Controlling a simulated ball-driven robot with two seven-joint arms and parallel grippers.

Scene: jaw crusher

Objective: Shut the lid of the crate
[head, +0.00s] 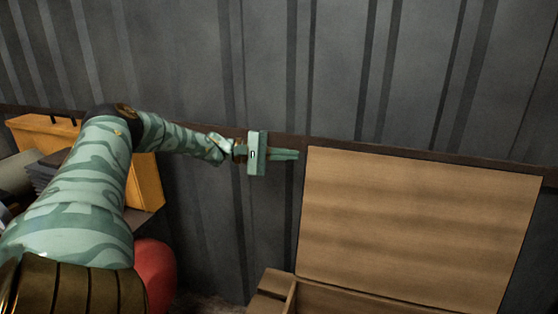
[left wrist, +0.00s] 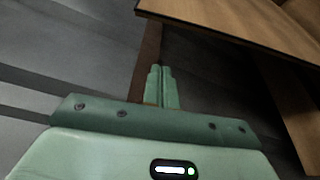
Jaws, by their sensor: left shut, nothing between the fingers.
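The wooden crate (head: 287,296) is at the bottom right of the head view, with only its upper rim and part of its inside showing. Its lid (head: 420,225) stands raised, upright or nearly so, in front of the dark wall. My left gripper (head: 298,154) is shut and empty, beside the lid's upper left corner. I cannot tell whether the fingertips touch it. In the left wrist view, the shut fingers (left wrist: 162,72) point toward the lid's edge, and the lid (left wrist: 235,22) fills the upper right. My right gripper is not in view.
A dark corrugated metal wall (head: 330,70) stands behind, with a brown rail (head: 285,140) along it. An orange case (head: 146,185) and a red rounded object (head: 154,272) are at the left, partly behind my arm. Bare wall shows between the case and the lid.

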